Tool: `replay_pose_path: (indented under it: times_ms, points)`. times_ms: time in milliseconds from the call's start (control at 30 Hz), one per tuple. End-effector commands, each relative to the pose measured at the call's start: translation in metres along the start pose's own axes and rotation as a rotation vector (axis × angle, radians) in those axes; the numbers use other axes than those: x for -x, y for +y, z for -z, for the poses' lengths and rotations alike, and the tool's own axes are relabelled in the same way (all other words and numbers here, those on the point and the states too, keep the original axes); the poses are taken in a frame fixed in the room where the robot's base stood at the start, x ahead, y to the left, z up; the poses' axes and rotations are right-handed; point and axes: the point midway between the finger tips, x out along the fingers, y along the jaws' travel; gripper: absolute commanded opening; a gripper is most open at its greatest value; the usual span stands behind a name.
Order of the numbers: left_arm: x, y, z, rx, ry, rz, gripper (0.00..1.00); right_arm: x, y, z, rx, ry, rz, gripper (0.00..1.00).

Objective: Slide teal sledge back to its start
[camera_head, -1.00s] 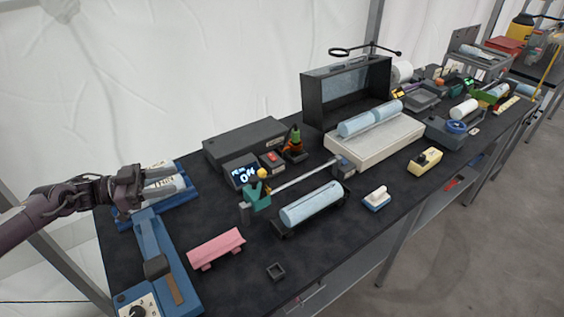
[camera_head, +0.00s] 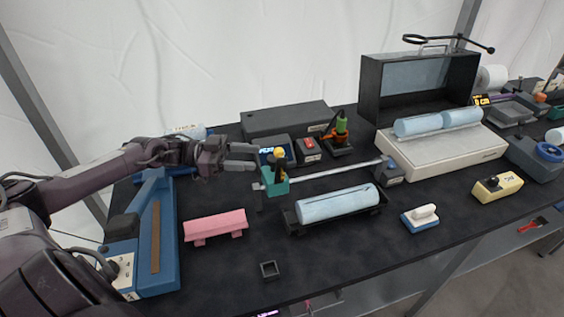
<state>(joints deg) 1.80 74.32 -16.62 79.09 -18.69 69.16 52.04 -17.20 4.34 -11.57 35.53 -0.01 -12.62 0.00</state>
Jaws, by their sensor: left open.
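The teal sledge (camera_head: 275,182) sits at the left end of a thin silver rail (camera_head: 335,172). It has a yellow knob (camera_head: 279,152) on top. A grey block (camera_head: 391,174) stands at the rail's right end. My left gripper (camera_head: 256,157) is open, its fingers pointing right, just left of the sledge's knob. From this angle I cannot tell whether a finger touches the sledge. My right gripper does not show.
A light-blue roll (camera_head: 337,203) lies in a black cradle in front of the rail. A pink bench-like piece (camera_head: 215,225) and a blue sealer (camera_head: 160,245) are at left. A small display box (camera_head: 272,146) and red-topped box (camera_head: 307,150) stand behind. The front middle table is mostly clear.

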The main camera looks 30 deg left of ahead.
Motion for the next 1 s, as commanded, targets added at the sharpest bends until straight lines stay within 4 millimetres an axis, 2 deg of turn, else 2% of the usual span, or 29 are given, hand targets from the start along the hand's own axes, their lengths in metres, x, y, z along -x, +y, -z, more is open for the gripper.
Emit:
replay_pose_path:
  times_ms: [200,400,567,800,1000]
  points:
    - [-0.035,0.000,0.004,-0.002,0.004,-0.002,0.48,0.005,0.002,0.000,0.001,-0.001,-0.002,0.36]
    - [-0.062,0.000,0.003,0.000,0.002,-0.001,0.48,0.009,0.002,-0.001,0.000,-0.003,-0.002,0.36]
    - [-0.070,0.000,0.002,0.001,0.001,-0.001,0.48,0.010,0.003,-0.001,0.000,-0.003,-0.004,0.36]
    - [-0.071,0.000,0.001,0.001,0.000,0.000,0.48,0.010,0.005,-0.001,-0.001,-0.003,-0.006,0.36]
    - [-0.071,0.000,0.001,0.000,0.000,0.000,0.22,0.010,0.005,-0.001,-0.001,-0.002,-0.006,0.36]
